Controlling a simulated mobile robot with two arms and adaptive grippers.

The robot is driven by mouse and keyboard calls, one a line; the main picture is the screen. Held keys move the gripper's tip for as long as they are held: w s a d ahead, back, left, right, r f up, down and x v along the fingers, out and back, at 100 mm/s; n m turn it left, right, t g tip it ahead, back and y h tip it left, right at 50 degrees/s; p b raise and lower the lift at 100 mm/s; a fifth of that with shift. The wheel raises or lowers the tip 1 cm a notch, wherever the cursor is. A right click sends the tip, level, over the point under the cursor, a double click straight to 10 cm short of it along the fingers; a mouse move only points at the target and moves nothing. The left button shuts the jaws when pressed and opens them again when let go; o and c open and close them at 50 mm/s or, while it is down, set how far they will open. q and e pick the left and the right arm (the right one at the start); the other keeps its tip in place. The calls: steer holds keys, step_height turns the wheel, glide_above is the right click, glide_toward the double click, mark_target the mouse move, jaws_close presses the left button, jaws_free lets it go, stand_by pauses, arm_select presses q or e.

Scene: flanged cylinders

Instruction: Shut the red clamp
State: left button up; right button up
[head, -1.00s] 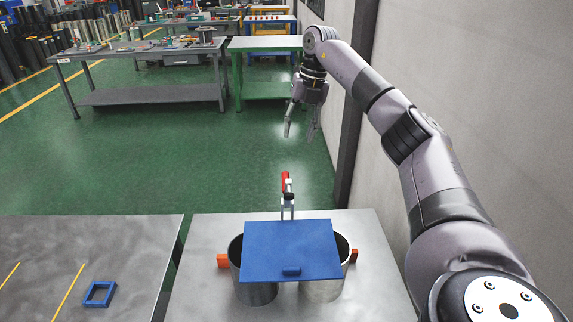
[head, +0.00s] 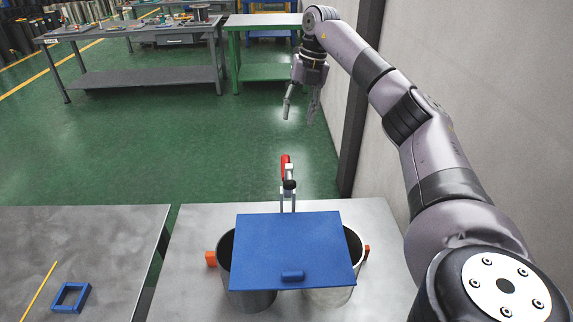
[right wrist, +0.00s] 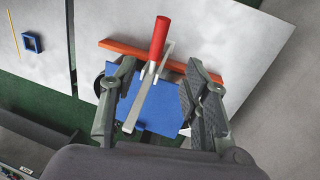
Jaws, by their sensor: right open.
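The red clamp (head: 287,168) stands at the far edge of the right-hand metal table, behind the blue plate (head: 295,245). Its red handle points up in the head view. In the right wrist view the red handle (right wrist: 158,38) and its metal arm show between and beyond my open fingers. My right gripper (head: 301,104) is open and empty, held in the air above and beyond the clamp, fingers pointing down. It also shows in the right wrist view (right wrist: 160,95). It appears apart from the clamp. My left gripper is not in view.
A blue square frame (head: 71,297) lies on the left table (head: 80,235). A wall (head: 450,90) stands at the right.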

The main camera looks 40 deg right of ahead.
mark_target(287, 158)
steer(key=f+p, duration=0.1)
steer(key=f, duration=0.4)
steer(key=w+a+f+p, duration=0.1)
steer(key=f, duration=0.4)
steer(key=a+f+p, duration=0.1)
steer(key=f, duration=0.4)
steer(key=shift+w+a, duration=0.25)
steer(key=shift+w, duration=0.05)
steer(key=shift+w+f, duration=0.1)
steer(key=shift+f, duration=0.7)
steer(key=shift+c, duration=0.3)
jaws_close()
